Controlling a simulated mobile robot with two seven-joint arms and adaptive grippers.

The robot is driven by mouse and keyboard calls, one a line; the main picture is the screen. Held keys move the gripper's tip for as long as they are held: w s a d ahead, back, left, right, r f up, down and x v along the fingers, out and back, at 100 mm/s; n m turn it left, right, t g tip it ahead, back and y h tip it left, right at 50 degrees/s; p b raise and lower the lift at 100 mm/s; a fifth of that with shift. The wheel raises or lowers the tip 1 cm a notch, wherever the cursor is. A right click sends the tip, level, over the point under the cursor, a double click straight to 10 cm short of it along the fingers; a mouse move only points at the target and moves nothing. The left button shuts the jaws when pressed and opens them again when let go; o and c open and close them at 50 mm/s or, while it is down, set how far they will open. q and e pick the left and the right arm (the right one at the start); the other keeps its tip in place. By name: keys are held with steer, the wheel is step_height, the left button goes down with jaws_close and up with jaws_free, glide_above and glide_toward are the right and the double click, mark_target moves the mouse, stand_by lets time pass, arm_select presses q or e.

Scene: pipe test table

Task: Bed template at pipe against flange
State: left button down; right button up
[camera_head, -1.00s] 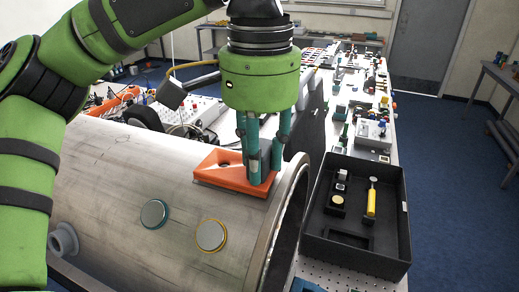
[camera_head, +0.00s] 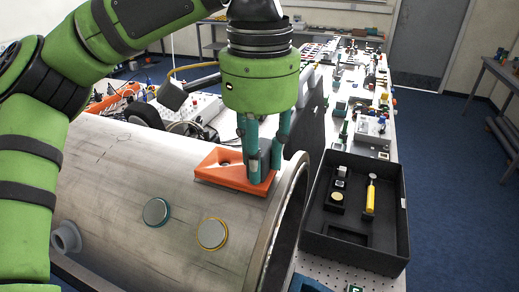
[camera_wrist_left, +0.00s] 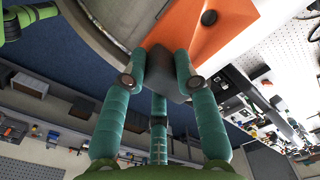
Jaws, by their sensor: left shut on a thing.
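The orange template (camera_head: 222,168) lies on top of the large grey metal pipe (camera_head: 130,180), close to the flange (camera_head: 272,228) at the pipe's right end. My left gripper (camera_head: 262,165) is above it with its teal fingers pointing down, shut on the template's grip block. In the left wrist view the fingers close around a dark block (camera_wrist_left: 167,76) on the orange template (camera_wrist_left: 212,35). Whether the template's edge touches the flange cannot be told, as the fingers partly cover that side. My right gripper is not in view.
Two round discs, one teal-rimmed (camera_head: 156,212) and one yellow-rimmed (camera_head: 212,234), sit on the pipe's front side. A black tray (camera_head: 399,232) with a yellow-handled tool (camera_head: 371,196) stands right of the flange. The bench behind holds many small items.

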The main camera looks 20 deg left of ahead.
arm_select(q)
steer(key=shift+r, duration=0.1)
stand_by(0.3)
steer(key=shift+p, duration=0.45)
steer(key=shift+f, duration=0.3)
steer(key=c, duration=0.9)
jaws_free()
steer(key=shift+o, duration=0.2)
step_height(320, 180, up, 12)
